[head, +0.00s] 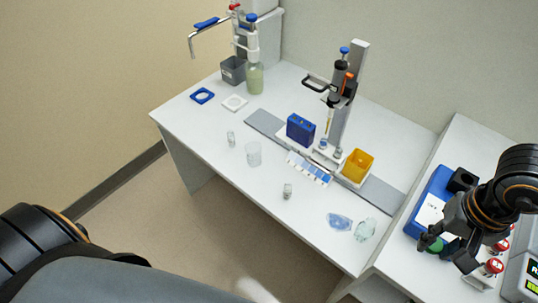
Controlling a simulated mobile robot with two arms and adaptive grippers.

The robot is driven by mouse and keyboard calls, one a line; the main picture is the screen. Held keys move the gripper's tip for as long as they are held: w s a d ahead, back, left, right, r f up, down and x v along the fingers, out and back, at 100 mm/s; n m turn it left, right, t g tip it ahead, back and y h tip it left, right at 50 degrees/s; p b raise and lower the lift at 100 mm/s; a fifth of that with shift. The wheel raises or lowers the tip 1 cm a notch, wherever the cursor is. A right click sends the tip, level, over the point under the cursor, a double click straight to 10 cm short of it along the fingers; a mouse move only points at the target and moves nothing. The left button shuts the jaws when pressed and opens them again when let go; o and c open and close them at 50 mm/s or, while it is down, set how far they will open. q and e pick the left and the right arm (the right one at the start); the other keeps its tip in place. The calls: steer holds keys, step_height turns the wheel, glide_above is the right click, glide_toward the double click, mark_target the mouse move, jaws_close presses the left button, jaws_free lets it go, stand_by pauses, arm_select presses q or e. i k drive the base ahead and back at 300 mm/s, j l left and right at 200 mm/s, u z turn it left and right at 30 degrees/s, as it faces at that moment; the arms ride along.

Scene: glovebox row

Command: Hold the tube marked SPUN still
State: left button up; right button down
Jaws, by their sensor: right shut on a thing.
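My right gripper (446,252) is at the right side, low over the right-hand bench, with its fingers closed around a green-capped tube (436,244). The fingers hide most of this tube, and I cannot read any SPUN marking on it. A darker green shape shows beside it between the fingers. Two red-capped tubes with white marks (493,266) stand just right of the gripper; their writing is too small to read. My left gripper is out of view; only part of my left arm shows at the lower left.
A blue tray (424,213) with a white label lies behind the gripper. A device with a lit display (530,268) stands close at the right edge. The left bench (215,135) holds a dispenser stand (352,95), a yellow box (357,165), a blue box (300,129) and small clear vessels (253,154).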

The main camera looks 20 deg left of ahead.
mark_target(287, 186)
steer(key=i+j+z, duration=0.3)
steer(key=j, duration=0.95)
steer(key=j+z, duration=0.25)
steer(key=j, duration=0.95)
